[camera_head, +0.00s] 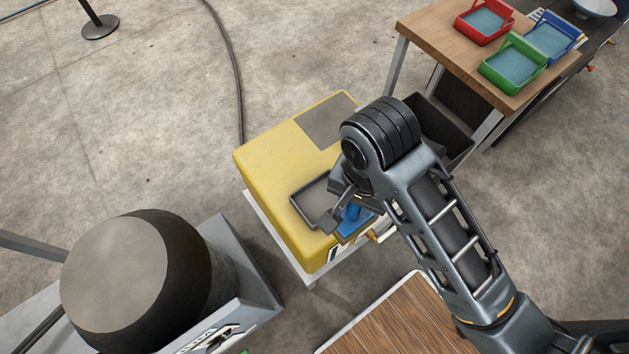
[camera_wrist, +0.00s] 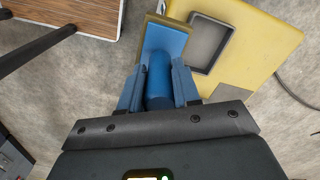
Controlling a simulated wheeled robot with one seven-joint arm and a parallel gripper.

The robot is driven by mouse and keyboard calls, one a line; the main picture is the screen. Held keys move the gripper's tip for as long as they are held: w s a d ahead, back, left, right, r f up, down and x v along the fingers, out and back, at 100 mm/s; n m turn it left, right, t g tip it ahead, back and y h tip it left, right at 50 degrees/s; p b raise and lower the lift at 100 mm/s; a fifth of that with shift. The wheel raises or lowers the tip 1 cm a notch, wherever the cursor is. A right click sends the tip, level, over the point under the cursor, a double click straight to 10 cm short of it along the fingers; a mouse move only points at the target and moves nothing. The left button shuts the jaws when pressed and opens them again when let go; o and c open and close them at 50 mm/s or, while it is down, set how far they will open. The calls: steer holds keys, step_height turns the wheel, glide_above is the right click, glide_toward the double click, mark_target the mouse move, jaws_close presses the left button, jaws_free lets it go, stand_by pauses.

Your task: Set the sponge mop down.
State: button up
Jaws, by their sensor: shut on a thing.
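The sponge mop (camera_wrist: 165,40) shows in the wrist view as a blue block with a yellowish edge and a round blue handle. My gripper (camera_wrist: 158,74) is shut on the handle, one blue finger on each side. In the head view, blue parts of the mop or fingers (camera_head: 352,217) show beside the front right edge of a yellow-topped stand (camera_head: 270,155), mostly hidden by my arm. A shallow grey tray (camera_head: 313,204) lies on the yellow top, and also shows in the wrist view (camera_wrist: 208,43) right of the mop head. I cannot tell whether the mop touches the top.
A dark grey patch (camera_head: 325,121) lies on the yellow top's far part. A dark open bin (camera_head: 443,130) stands to its right. A wooden table (camera_head: 430,27) with red, green and blue trays is at upper right. A large dark drum (camera_head: 135,270) stands at lower left.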

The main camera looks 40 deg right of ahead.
steer(key=w+d+f+p, duration=0.1)
steer(key=w+f, duration=0.9)
steer(key=shift+w+f, duration=0.2)
steer(key=shift+w, duration=0.15)
steer(key=shift+f, duration=0.2)
steer(key=o, duration=1)
steer(key=shift+r, duration=0.1)
